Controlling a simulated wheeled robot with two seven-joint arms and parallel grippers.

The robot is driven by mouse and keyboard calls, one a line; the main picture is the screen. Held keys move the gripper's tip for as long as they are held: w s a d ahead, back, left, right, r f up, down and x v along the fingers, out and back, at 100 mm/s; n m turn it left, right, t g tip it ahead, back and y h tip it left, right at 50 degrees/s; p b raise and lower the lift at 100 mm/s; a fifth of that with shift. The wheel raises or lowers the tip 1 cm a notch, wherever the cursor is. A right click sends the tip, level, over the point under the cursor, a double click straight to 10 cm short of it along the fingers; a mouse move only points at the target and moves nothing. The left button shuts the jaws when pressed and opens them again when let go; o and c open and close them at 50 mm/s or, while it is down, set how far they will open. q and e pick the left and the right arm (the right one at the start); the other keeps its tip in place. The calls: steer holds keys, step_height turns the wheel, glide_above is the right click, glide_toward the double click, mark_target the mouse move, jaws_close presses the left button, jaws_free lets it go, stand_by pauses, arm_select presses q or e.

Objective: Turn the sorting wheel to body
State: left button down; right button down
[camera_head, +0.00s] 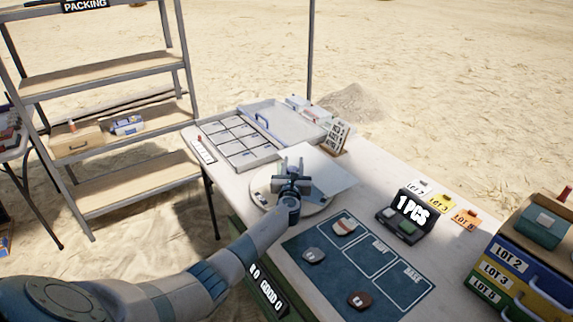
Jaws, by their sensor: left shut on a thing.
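The sorting wheel (317,205) is a round pale disc on the table, left of the middle. My left gripper (289,172) is over the wheel, pointing away from me, and is shut on a part of the wheel. The gripped part is mostly hidden by the gripper. The wheel's labels are too small or covered to read. My left arm comes in from the lower left. My right gripper is not in view.
A dark blue mat (318,281) with several sherds lies in front right of the wheel. A grid tray (238,141) and a pale tray (285,122) stand behind. Lot crates (507,270) stand right; shelves (100,69) stand left.

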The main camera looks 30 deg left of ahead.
mark_target(293, 168)
arm_select(q)
steer(key=shift+y, duration=0.3)
steer(key=c, duration=1.3)
jaws_free()
steer(key=shift+o, duration=0.2)
steer(key=shift+s, duration=0.1)
steer(key=shift+s+d, duration=0.3)
steer(key=shift+s, duration=0.2)
steer(key=shift+p+v, duration=0.45)
steer(key=shift+v, duration=0.6)
steer(key=v, duration=0.7)
steer(key=shift+s+d, duration=0.1)
steer(key=v, duration=0.5)
steer(key=shift+s, duration=0.2)
steer(key=shift+s+d, duration=0.4)
steer(key=shift+s, duration=0.2)
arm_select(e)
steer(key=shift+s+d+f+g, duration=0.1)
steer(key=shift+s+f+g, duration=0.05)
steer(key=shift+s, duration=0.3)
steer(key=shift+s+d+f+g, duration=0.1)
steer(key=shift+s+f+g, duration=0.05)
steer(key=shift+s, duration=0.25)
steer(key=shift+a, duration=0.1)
